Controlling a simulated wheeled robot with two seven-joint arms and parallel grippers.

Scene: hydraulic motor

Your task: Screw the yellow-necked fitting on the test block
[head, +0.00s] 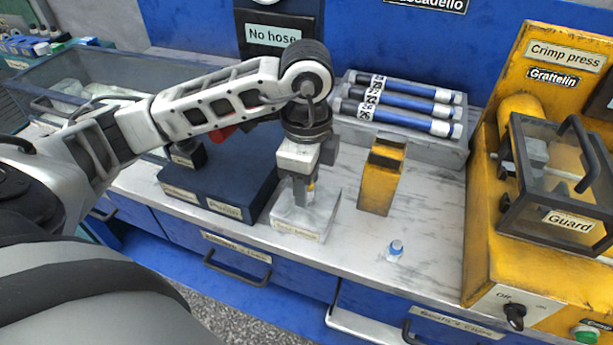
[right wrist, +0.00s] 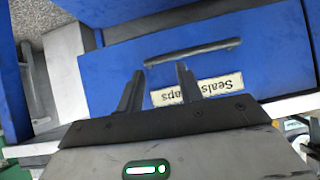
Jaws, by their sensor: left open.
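The pale grey test block (head: 318,222) stands near the bench's front edge in the head view, with a label on its front. My left gripper (head: 303,196) points down over it, fingers open and low at its top. A small yellow piece (head: 312,186) shows beside the fingers, probably the fitting's yellow neck. The rest of the fitting is hidden by the gripper, so I cannot tell how it sits in the block. My right gripper (right wrist: 158,82) shows in the right wrist view, its fingers apart with nothing between them, in front of a blue drawer (right wrist: 120,68).
A dark blue base (head: 215,178) stands left of the block, a yellow stand (head: 378,182) right of it. A small blue-topped piece (head: 395,251) is on the bench front. Blue tubes (head: 410,108) lie in a rack behind. The yellow crimp press (head: 483,220) fills the right.

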